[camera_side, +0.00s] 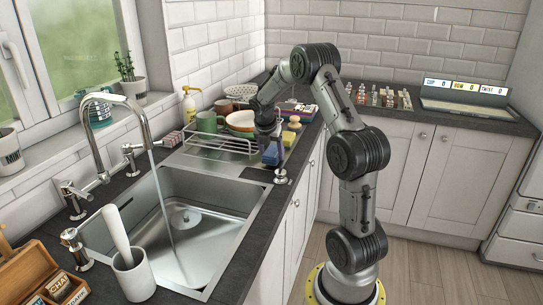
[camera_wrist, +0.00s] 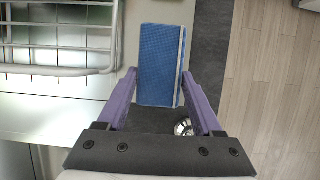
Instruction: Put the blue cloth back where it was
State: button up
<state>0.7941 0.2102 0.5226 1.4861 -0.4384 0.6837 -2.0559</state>
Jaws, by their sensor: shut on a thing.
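The blue cloth (camera_wrist: 158,62) shows in the wrist view as a flat, folded blue rectangle with a pale stripe near its right edge. My gripper (camera_wrist: 160,78) has its two purple fingers on either side of the cloth's near part and is shut on it. In the side view the blue cloth (camera_side: 271,155) is under my gripper (camera_side: 268,142), just right of the dish rack. I cannot tell whether its lower edge touches the surface below.
The wire dish rack (camera_side: 212,143) with mugs and bowls stands left of my gripper. The sink (camera_side: 185,225) with running water lies in front. The worktop's edge (camera_wrist: 209,50) drops to the floor at right.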

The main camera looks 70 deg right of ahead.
jog(key=shift+f, duration=0.55)
jog(key=shift+f, duration=0.1)
jog(key=o, duration=1.5)
